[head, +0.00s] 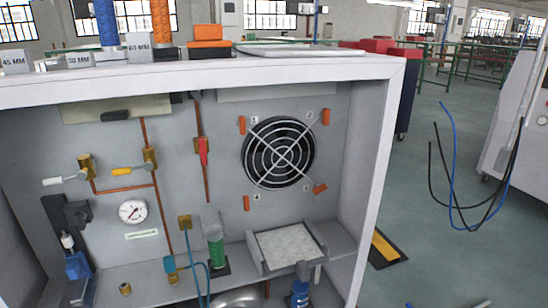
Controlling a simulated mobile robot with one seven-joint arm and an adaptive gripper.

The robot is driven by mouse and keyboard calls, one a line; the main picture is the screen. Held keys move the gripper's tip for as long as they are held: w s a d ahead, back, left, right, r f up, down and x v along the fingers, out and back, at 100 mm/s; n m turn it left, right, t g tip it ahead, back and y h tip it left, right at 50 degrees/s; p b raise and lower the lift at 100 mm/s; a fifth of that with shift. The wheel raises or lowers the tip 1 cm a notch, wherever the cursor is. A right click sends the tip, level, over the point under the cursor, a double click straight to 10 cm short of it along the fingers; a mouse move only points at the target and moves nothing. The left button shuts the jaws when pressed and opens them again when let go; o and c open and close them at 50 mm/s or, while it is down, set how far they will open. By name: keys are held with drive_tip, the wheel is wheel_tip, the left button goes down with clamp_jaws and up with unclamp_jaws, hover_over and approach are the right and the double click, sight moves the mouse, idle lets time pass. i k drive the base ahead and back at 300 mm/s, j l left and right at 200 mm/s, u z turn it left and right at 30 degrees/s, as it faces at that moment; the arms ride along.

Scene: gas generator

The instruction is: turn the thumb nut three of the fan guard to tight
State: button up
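The round fan guard (280,153), with metal rings and crossed bars over a dark fan, is on the back wall of the grey cabinet. Orange thumb nuts sit around it at upper left (242,125), upper right (325,116), lower right (320,188) and lower left (246,203). The lower-right one lies slanted, while the other three stand about upright. Small number tags sit beside them. They are too small to read surely, so I cannot tell which is three. My gripper is not in view.
The cabinet's right wall (368,165) and top edge (200,76) frame the opening. Below the guard are a white filter panel in a tray (258,272) and a blue bottle-like part (299,290). A green cylinder (215,247) and copper pipes (206,180) stand left.

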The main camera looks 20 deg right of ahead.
sight(317, 188)
drive_tip(key=l+z, duration=0.2)
drive_tip(key=z, duration=0.2)
drive_tip(key=l+z, duration=0.2)
drive_tip(key=z, duration=0.2)
drive_tip(key=i+l+z, duration=0.15)
drive_tip(key=z, duration=0.25)
